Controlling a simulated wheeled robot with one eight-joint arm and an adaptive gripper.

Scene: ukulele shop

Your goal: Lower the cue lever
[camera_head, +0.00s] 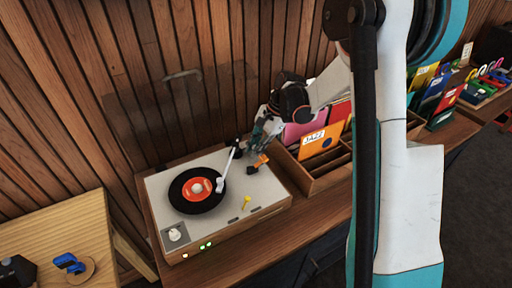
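The turntable (270,197) stands on the wooden counter with a black record (181,200) and orange label on its platter. The white tonearm (228,164) reaches from its dark pivot to the record's right edge; I cannot tell if the stylus touches. A small orange lever on a black base (260,161), probably the cue lever, sits right of the tonearm and looks raised. A yellow knob (246,202) is nearer the front. My gripper (260,138) hangs just behind the orange lever, near the tonearm pivot. Its fingers are small and partly hidden, so their opening and any contact are unclear.
A wooden record bin (319,182) with colourful sleeves (322,139) stands close on the right. A clear raised lid (165,112) seems to stand behind the turntable, before the slatted wall. A wooden surface (60,240) with a blue item is at lower left.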

